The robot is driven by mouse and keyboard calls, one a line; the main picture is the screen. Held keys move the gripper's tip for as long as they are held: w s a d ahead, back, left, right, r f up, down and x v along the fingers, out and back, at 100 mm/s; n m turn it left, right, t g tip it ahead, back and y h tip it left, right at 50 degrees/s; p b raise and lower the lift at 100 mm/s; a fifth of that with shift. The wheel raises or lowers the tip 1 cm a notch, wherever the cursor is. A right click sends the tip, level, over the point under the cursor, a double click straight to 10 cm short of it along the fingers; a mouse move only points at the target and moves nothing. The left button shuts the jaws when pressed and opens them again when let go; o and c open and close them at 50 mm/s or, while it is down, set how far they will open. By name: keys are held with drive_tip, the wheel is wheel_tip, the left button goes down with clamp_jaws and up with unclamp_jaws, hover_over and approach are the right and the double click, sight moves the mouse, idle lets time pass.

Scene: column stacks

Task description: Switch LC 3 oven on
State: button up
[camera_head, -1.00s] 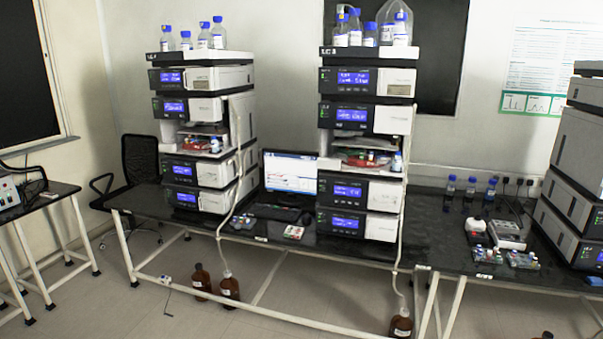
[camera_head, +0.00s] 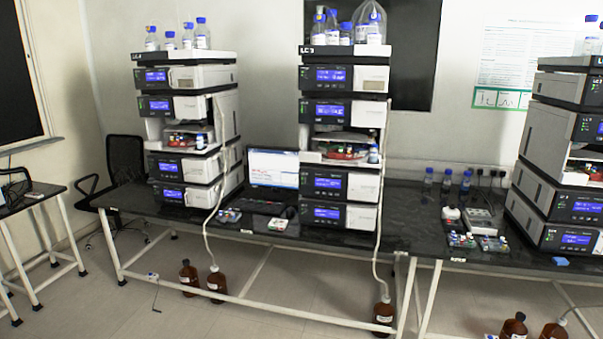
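The middle instrument stack (camera_head: 326,51) carries a label on its top tray that appears to read LC 3. It has two upper modules, an upper one (camera_head: 372,78) and a lower one (camera_head: 368,113), above an open shelf with small vials. Below the shelf are two more modules, an upper one (camera_head: 362,187) and a lower one (camera_head: 361,217). All four show lit blue displays. Which module is the oven cannot be told, and the buttons are too small to read. My gripper is not in view.
Similar stacks stand at left (camera_head: 215,75) and right (camera_head: 520,172). Brown bottles (camera_head: 383,317) stand on the floor beneath and in front, with tubing running down.

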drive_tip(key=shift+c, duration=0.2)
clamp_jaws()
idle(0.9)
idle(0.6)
